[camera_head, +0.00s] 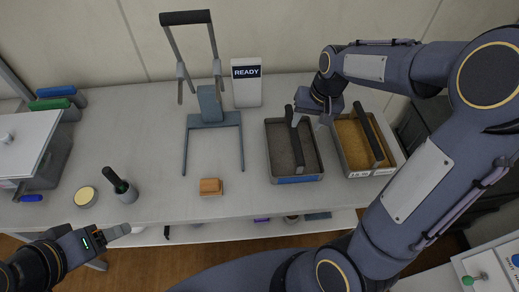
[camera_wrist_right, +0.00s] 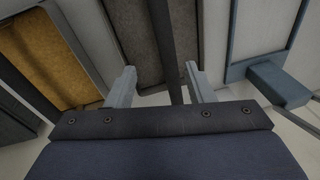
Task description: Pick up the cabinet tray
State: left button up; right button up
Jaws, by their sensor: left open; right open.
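A tray with dark grey contents (camera_head: 272,152) sits on the table, with a dark bar handle (camera_head: 296,140) running along its middle. A second tray with yellow-brown contents (camera_head: 342,160) and a similar handle (camera_head: 368,135) stands just right of it. Which one is the cabinet tray, I cannot tell. My right gripper (camera_head: 311,118) is open over the far part of the grey tray. In the right wrist view, the grey tray's handle (camera_wrist_right: 162,35) passes between the spread fingers (camera_wrist_right: 159,72), apart from both. My left gripper (camera_head: 118,232) is at the table's front left, empty and open.
A stand with a raised black-gripped lever (camera_head: 208,105) and a READY display (camera_head: 247,85) stand at the back. The front middle is mostly clear.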

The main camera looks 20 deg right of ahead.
aim_at(295, 131)
jog(key=shift+w+a+f, duration=0.35)
jog(key=shift+w+f, duration=0.35)
jog(key=shift+f, duration=0.15)
jog(key=f, duration=0.2)
jog(key=w+f, duration=0.1)
jog(key=f, duration=0.1)
jog(key=a+f, duration=0.1)
jog(key=f, duration=0.2)
jog(key=shift+w+p, duration=0.35)
jog(key=shift+p, duration=0.05)
grip_shut()
jog(key=shift+r, duration=0.15)
